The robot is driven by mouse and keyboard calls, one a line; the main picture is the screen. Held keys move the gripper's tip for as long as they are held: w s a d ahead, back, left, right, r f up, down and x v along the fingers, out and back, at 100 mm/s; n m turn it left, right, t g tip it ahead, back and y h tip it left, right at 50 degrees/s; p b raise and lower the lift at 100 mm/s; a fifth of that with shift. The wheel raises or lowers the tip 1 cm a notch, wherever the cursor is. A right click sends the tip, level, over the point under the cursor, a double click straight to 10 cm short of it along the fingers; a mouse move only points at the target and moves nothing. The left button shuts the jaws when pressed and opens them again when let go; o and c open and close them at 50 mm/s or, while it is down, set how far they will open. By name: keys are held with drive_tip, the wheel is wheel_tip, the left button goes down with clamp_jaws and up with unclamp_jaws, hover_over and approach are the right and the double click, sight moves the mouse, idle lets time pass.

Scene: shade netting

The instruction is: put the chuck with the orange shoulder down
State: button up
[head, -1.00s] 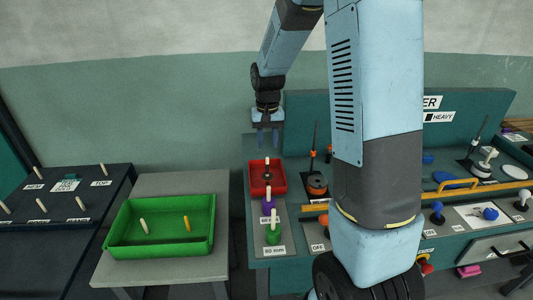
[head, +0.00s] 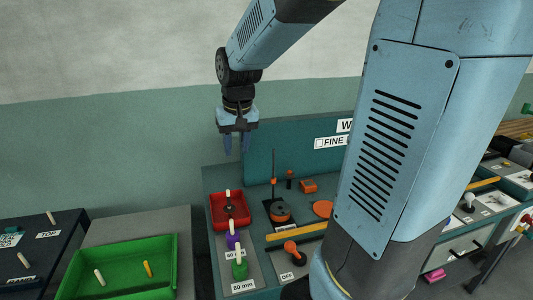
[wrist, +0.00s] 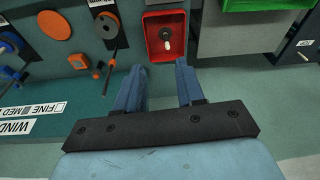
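My gripper (head: 236,148) hangs pointing down above the bench's left end; in the wrist view its two fingers (wrist: 160,68) are apart with nothing between them. I cannot pick out a chuck with an orange shoulder for sure. A dark round piece with a white peg (head: 228,205) lies in the red tray (head: 244,222), below my gripper. A purple piece (head: 232,241) and a green piece (head: 239,269), each with a pale peg, stand in front of that tray.
A green tray (head: 72,290) with a white peg and a yellow-orange peg stands on a grey table at left. A yellow bar (head: 297,232) and an orange knob (head: 291,248) are on the bench. An upright teal panel (head: 290,145) backs it. My own arm hides the bench's middle.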

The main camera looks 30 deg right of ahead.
drive_tip(key=s+r+n+t, duration=0.1)
drive_tip(key=s+r+t, duration=0.2)
drive_tip(key=s, duration=1.4)
wheel_tip(320, 180, up, 2)
drive_tip(key=shift+r, duration=0.2)
